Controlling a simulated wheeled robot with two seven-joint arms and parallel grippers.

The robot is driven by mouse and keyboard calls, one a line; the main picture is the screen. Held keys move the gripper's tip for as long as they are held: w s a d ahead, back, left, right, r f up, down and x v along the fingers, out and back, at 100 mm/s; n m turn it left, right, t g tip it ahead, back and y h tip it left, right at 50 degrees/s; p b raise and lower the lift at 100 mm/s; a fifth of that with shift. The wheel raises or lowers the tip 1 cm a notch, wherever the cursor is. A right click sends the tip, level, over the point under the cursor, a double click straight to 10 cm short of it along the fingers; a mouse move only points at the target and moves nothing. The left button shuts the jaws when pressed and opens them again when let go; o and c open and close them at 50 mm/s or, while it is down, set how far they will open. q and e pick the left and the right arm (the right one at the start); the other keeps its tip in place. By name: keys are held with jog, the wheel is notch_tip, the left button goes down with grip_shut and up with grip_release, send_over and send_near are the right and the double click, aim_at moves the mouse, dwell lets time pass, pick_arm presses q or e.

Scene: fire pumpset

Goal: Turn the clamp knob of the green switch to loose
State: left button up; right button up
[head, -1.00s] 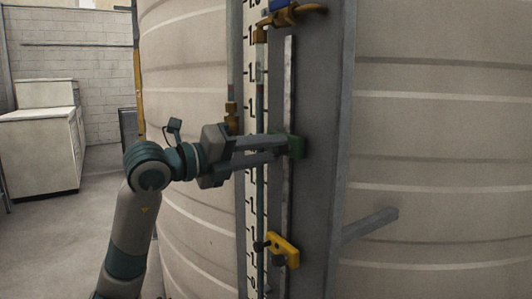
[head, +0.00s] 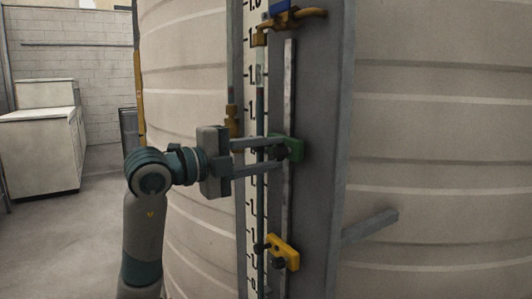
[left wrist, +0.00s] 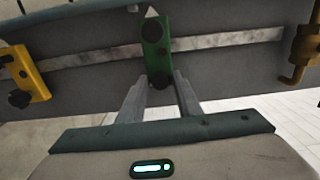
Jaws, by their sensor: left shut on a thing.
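The green switch (head: 296,148) sits on the vertical rail beside the level scale; it also shows in the left wrist view (left wrist: 154,45). Its dark clamp knob (head: 278,153) is between the fingertips of my left gripper (head: 277,156). In the left wrist view the knob (left wrist: 160,81) shows at the fingertips (left wrist: 161,86), partly covered by them. My left gripper is shut on this knob, its fingers one above the other in the head view. My right gripper is not in view.
A yellow switch (head: 284,251) is lower on the same rail (head: 289,90). A brass valve (head: 300,14) with a blue part is at the top. A sight tube (head: 260,110) runs close by the fingers. A grey bar (head: 368,224) sticks out at right.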

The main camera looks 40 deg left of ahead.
pick_arm(q)
jog(key=shift+a, duration=0.1)
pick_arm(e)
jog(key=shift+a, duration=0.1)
pick_arm(q)
jog(key=o, duration=1)
jog(key=shift+o, duration=0.2)
jog(key=shift+w+a+f, duration=0.1)
jog(key=shift+a, duration=0.05)
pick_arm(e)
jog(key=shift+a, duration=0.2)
pick_arm(q)
jog(key=b+v, duration=0.6)
jog(key=v, duration=1.1)
jog(key=shift+b, duration=0.4)
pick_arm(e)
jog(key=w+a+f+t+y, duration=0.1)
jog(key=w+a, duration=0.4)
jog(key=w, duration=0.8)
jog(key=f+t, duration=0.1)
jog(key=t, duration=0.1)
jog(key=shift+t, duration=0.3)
